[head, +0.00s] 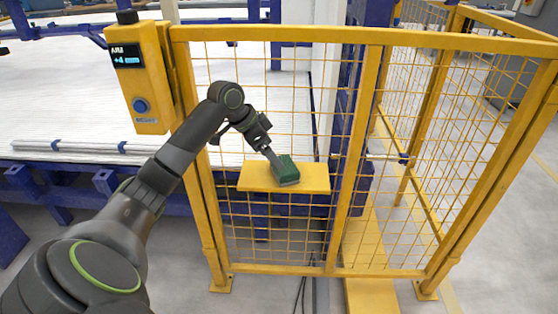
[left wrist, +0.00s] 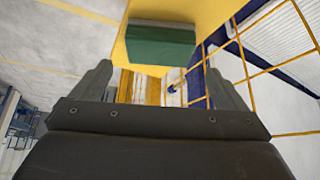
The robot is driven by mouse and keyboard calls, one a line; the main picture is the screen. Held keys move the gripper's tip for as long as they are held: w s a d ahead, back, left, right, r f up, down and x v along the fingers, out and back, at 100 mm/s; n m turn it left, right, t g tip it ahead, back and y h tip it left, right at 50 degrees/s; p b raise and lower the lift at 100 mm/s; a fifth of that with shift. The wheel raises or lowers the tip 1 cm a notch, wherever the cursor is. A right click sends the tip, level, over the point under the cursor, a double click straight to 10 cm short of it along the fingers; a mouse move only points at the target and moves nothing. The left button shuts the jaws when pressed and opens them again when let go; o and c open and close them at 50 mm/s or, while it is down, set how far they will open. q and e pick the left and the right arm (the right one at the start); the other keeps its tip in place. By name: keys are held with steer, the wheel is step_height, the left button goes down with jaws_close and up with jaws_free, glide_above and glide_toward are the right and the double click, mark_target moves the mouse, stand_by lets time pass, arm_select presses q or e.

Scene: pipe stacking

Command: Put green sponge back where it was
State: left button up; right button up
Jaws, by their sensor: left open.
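The green sponge (head: 287,173) rests on the yellow shelf (head: 314,179) fixed to the front of the wire fence. My left gripper (head: 272,156) is right at the sponge's upper left side, with the arm coming in from the left. In the left wrist view, the open fingers (left wrist: 165,80) stand wide apart, one on each side of the picture. The green sponge (left wrist: 160,45) lies just beyond the fingertips against the yellow shelf (left wrist: 190,12), and it looks free of the fingers. The right gripper is not in view.
The yellow fence (head: 365,36) stands directly behind the shelf. A yellow control box with a blue button (head: 141,106) is on its left post. Behind the fence is a white ribbed bed (head: 60,100) with pipes (head: 90,147) at its front edge. The floor in front is mostly clear.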

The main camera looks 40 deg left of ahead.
arm_select(q)
steer(key=shift+v, duration=2.05)
